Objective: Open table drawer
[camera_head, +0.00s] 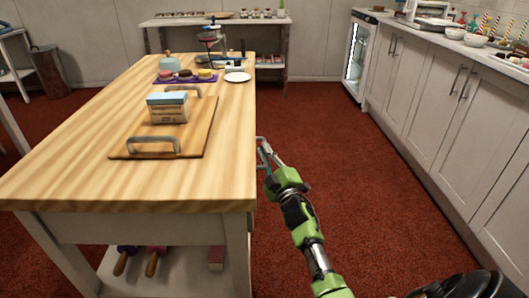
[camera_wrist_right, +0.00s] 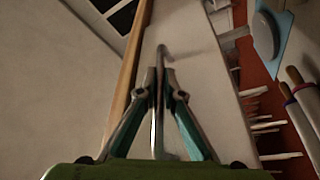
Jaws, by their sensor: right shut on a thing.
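The table (camera_head: 100,150) has a light wooden top and a pale frame. My right gripper (camera_head: 265,155) is low beside the table's right edge. In the right wrist view, the right gripper (camera_wrist_right: 160,80) is shut on a thin metal drawer handle (camera_wrist_right: 157,125), with one finger on each side of it. The pale drawer front (camera_wrist_right: 200,85) lies behind the handle, under the wooden top's edge. The tabletop hides the drawer front in the head view, and I cannot tell whether it stands out from the table. My left gripper is not in view.
A wooden board (camera_head: 195,140) with metal handles carries a box (camera_head: 168,107). A purple tray (camera_head: 185,77) of round treats and a white plate (camera_head: 237,77) stand farther back. Rolling pins (camera_head: 125,260) lie on the lower shelf. Red floor is clear between table and white cabinets (camera_head: 430,100).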

